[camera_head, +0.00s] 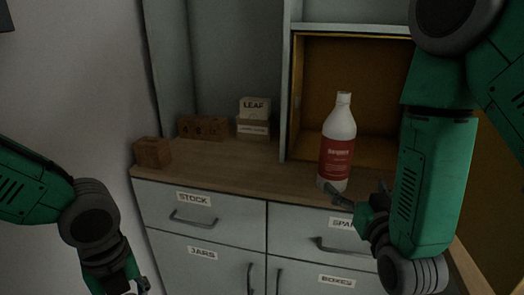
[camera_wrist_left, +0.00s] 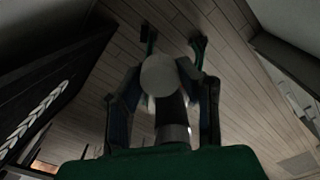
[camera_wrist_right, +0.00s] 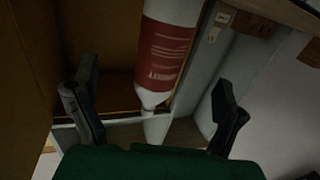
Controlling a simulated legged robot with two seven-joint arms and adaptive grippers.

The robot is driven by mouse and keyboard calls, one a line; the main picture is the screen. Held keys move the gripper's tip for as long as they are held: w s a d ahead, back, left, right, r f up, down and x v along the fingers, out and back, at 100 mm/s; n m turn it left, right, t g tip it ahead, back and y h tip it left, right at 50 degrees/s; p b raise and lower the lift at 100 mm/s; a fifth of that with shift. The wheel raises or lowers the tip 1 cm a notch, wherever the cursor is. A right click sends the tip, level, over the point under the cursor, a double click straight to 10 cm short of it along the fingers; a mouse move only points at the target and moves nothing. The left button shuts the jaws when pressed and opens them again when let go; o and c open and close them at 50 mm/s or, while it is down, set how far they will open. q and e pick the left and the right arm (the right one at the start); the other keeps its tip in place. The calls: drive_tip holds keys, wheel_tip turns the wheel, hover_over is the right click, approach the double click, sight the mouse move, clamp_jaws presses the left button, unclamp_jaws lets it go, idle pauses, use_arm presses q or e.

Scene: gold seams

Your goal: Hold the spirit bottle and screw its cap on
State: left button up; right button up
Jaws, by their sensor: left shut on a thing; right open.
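The spirit bottle (camera_head: 337,160), white with a red label, stands upright on the wooden counter; its narrow neck is at the top. My right gripper (camera_head: 362,196) is open, low in front of the bottle and to its right. In the right wrist view the bottle (camera_wrist_right: 170,45) appears upside down between the spread fingers, apart from both. My left gripper (camera_head: 138,286) is low at the left, away from the counter. In the left wrist view it is shut on a round, pale-topped thing (camera_wrist_left: 160,74); I cannot tell for sure that this is the cap.
The counter (camera_head: 235,172) holds a wooden block (camera_head: 152,152), a numbered wooden piece (camera_head: 203,127) and a box marked LEAF (camera_head: 254,110). A brown-lined open compartment (camera_head: 365,85) is behind the bottle. Labelled drawers (camera_head: 197,208) are below.

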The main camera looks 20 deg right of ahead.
sight(343, 168)
drive_tip(key=shift+r, duration=0.15)
use_arm(q)
drive_tip(key=shift+r, duration=0.1)
use_arm(e)
drive_tip(key=x, duration=0.7)
drive_tip(key=shift+a+x, duration=0.15)
drive_tip(key=shift+x, duration=1.1)
drive_tip(key=shift+a+x, duration=0.15)
drive_tip(key=shift+x, duration=1.15)
drive_tip(key=shift+w+r, duration=0.1)
drive_tip(key=c, duration=1.7)
